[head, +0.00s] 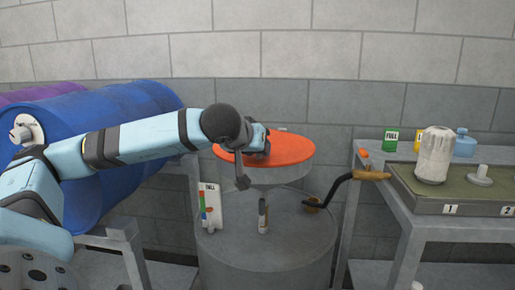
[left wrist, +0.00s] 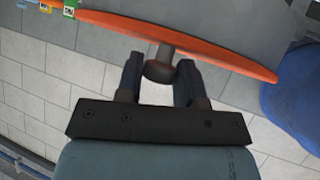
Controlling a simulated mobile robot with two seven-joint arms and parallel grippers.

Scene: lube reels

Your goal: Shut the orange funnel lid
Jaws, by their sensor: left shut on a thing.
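The orange funnel lid (head: 292,150) is a round disc lying nearly level over the grey funnel (head: 268,177) on top of a grey drum (head: 265,250). I cannot tell whether the lid's rim touches the funnel all round. My left gripper (head: 260,142) is at the lid's top, left of its middle. In the left wrist view, its two dark fingers (left wrist: 160,78) are on either side of the lid's dark round knob (left wrist: 160,69), shut on it. The orange disc (left wrist: 190,42) shows edge-on there. The knob is hidden in the head view. My right gripper is not in view.
A card marked FULL (head: 209,208) and a black crank with a wooden handle (head: 371,175) are at the drum. Blue barrels (head: 110,110) lie at left. At right, a table holds a tray (head: 440,208) with a white covered item (head: 435,155) and small containers (head: 391,140).

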